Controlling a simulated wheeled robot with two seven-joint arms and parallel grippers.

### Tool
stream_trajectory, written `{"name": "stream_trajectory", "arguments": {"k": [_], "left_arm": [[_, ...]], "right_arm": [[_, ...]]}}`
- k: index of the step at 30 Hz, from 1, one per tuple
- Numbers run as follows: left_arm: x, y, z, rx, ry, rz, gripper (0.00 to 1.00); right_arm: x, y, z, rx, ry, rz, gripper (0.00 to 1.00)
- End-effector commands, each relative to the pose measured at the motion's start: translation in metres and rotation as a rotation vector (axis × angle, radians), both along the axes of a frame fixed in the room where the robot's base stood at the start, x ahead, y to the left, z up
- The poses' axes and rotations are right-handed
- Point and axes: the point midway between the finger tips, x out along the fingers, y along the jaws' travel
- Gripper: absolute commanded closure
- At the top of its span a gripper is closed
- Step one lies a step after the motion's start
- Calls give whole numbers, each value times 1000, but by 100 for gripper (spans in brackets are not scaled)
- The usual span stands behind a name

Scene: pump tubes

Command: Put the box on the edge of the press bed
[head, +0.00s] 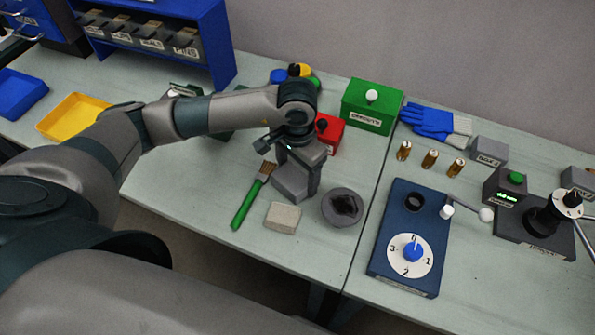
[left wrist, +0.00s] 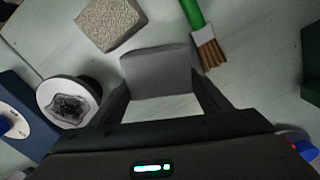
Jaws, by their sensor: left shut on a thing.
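The grey box (head: 290,185) is between the fingers of my left gripper (head: 296,182), low over the left table. It also shows between the fingers in the left wrist view (left wrist: 157,72). My left gripper is shut on it; I cannot tell whether the box touches the table. The press (head: 545,215) stands at the far right on a dark base plate (head: 535,240), with a black column and a lever. It is well to the right of my left gripper, apart from the box. My right gripper is not in view.
A green-handled brush (head: 246,207), a beige block (head: 283,216) and a round grey dish (head: 342,207) lie close around the gripper.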

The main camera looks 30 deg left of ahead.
Motion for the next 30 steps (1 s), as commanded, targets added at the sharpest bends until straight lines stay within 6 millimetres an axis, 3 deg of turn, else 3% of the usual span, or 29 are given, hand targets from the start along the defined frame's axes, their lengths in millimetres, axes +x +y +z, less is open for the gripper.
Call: {"name": "stream_trajectory", "arguments": {"k": [10, 11, 12, 13, 28, 30], "left_arm": [[0, 0, -4, 0, -1, 0, 60], [0, 0, -3, 0, -1, 0, 23], [0, 0, -2, 0, 0, 0, 13], [0, 0, -2, 0, 0, 0, 11], [0, 0, 2, -1, 0, 0, 11], [1, 0, 5, -1, -4, 0, 11]], "right_arm": [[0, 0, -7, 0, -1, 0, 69], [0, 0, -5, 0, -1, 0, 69], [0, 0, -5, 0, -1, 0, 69], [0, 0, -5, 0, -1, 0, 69], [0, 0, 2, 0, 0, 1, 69], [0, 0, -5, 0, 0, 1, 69]]}}
